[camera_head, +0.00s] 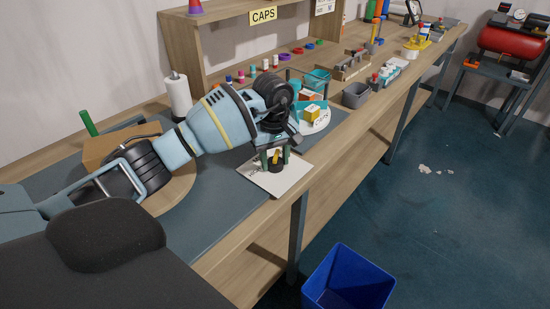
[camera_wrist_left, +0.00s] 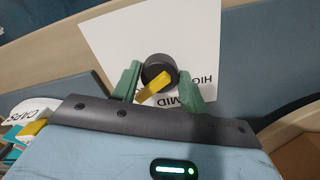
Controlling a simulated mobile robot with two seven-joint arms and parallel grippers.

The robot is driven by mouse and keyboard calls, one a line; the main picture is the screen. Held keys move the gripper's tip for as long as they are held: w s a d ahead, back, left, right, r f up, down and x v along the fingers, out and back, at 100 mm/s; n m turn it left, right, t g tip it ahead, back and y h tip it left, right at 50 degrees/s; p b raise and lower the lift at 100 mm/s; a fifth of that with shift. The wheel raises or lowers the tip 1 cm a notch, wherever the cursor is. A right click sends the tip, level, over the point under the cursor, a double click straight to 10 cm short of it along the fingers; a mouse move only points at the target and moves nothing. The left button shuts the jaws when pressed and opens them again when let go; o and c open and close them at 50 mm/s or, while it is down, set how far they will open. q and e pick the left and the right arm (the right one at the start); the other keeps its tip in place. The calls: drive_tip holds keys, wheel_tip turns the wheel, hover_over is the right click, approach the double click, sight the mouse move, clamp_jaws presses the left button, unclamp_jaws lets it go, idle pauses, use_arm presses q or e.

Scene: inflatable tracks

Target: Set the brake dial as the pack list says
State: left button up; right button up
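The brake dial (camera_head: 277,167) is a dark round knob with a yellow pointer (camera_wrist_left: 154,87), on a white card (camera_head: 258,180) on the bench. It also shows in the left wrist view (camera_wrist_left: 158,66). The card reads HIGH and MID, upside down in that view; the rest is hidden by my gripper. The pointer slants to lower left there, its end left of MID. My left gripper (camera_wrist_left: 163,85) has its green fingers apart, one on each side of the dial; I cannot tell if they touch it. My right gripper is not in view. I cannot identify the pack list.
A round CAPS board (camera_head: 318,122) with small boxes lies just beyond the card. A grey bin (camera_head: 356,95) and bottles stand farther along the bench. A paper roll (camera_head: 179,97) and cardboard box (camera_head: 110,148) are at left. A blue bin (camera_head: 350,280) stands on the floor.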

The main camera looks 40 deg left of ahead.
use_arm(q)
drive_tip(key=c, duration=0.5)
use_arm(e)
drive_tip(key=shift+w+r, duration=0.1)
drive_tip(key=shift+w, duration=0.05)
use_arm(q)
drive_tip(key=n+p, duration=0.1)
drive_tip(key=n, duration=0.3)
drive_tip(key=shift+r+n, duration=0.15)
drive_tip(key=shift+n, duration=0.25)
drive_tip(key=n+p, duration=0.1)
drive_tip(key=n, duration=0.3)
drive_tip(key=shift+p, duration=0.3)
drive_tip(key=shift+n+p, duration=0.3)
drive_tip(key=shift+n, duration=1)
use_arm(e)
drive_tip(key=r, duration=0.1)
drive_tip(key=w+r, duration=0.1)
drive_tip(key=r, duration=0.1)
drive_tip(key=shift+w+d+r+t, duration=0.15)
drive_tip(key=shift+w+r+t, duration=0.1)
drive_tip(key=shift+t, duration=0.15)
use_arm(q)
drive_tip(key=shift+f+n, duration=0.2)
drive_tip(key=shift+n, duration=0.1)
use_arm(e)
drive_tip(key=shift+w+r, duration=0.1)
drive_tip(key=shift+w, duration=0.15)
